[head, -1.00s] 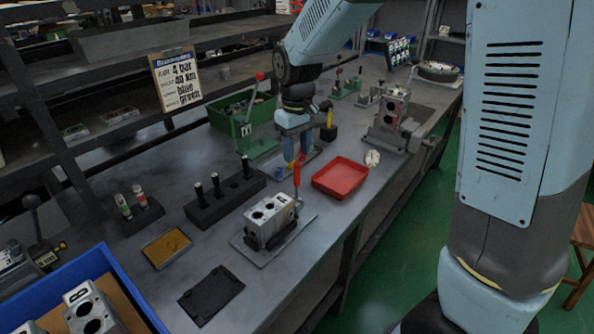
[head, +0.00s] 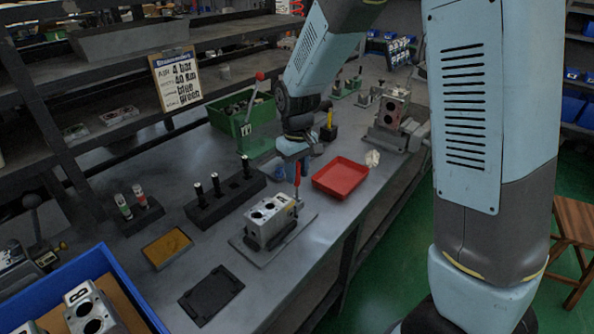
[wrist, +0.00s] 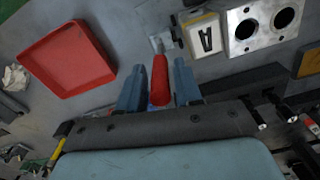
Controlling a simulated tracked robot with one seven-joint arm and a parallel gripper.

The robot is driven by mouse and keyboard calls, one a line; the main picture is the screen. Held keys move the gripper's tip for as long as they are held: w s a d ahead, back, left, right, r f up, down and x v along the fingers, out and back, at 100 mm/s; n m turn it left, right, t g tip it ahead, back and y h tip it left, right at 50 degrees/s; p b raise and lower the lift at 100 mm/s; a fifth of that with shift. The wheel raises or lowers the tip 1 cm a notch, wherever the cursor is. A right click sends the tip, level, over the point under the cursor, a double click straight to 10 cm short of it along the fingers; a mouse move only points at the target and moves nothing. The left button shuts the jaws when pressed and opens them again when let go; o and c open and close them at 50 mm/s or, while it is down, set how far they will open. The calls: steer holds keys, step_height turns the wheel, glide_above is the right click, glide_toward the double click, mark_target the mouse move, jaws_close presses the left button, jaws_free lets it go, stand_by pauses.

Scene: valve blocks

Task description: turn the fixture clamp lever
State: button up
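The valve block (head: 266,220) is clamped in a fixture on a flat plate, and its marked side face (wrist: 204,38) shows in the wrist view. The clamp lever has a red handle (head: 297,174) standing upright at the block's right end. In the wrist view the red lever handle (wrist: 160,80) lies between the two blue fingers of my gripper (wrist: 158,72), with gaps on both sides. My gripper is open around the handle. In the head view my gripper (head: 293,158) is just behind the lever, its fingertips partly hidden.
A red tray (head: 340,178) lies right of the fixture. A black block with upright plugs (head: 224,197) stands to its left. A green bin (head: 238,118) is behind. A yellow-topped pad (head: 167,247) and a black plate (head: 211,294) lie in front.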

jaws_close()
